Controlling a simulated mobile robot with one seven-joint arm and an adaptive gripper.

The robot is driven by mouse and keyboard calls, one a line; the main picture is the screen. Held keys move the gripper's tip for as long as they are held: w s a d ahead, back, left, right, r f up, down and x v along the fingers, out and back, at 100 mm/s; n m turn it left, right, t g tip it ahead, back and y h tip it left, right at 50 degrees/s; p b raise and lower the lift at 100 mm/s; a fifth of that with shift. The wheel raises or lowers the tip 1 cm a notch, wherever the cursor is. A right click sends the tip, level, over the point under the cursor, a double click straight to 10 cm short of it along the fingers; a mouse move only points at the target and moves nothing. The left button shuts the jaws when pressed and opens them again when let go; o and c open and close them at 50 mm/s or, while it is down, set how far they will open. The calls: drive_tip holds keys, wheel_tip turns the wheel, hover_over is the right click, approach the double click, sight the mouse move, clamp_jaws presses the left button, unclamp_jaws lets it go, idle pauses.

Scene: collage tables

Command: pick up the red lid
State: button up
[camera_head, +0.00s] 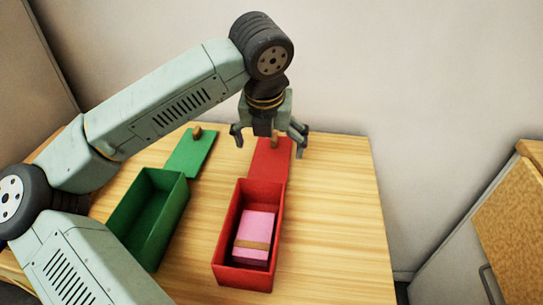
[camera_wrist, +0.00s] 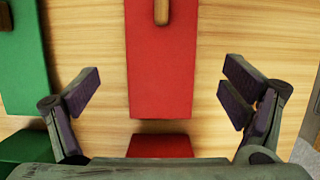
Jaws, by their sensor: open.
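The red lid (camera_head: 271,160) lies flat on the wooden table, just behind the red box, with a small wooden knob on it. In the wrist view the red lid (camera_wrist: 161,70) is centred, with its knob (camera_wrist: 161,12) at the top edge. My gripper (camera_head: 268,140) is above the lid, pointing down, and partly hides it in the head view. Its two fingers are spread wide on either side of the lid in the wrist view (camera_wrist: 162,95), with nothing between them. The exact height above the lid is hard to tell.
The open red box (camera_head: 222,240) holds a pink block (camera_head: 255,228) with a brown band. To the left are an open green box (camera_head: 173,215) and a green lid (camera_head: 191,157) with a knob. The table (camera_head: 340,220) is clear at right; a wall stands behind.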

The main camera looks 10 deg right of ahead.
sight(271, 158)
drive_tip(key=shift+p+x, duration=0.65)
drive_tip(key=shift+x, duration=1.5)
drive_tip(key=shift+d, duration=0.15)
drive_tip(key=shift+c, duration=0.2)
drive_tip(key=c, duration=1.1)
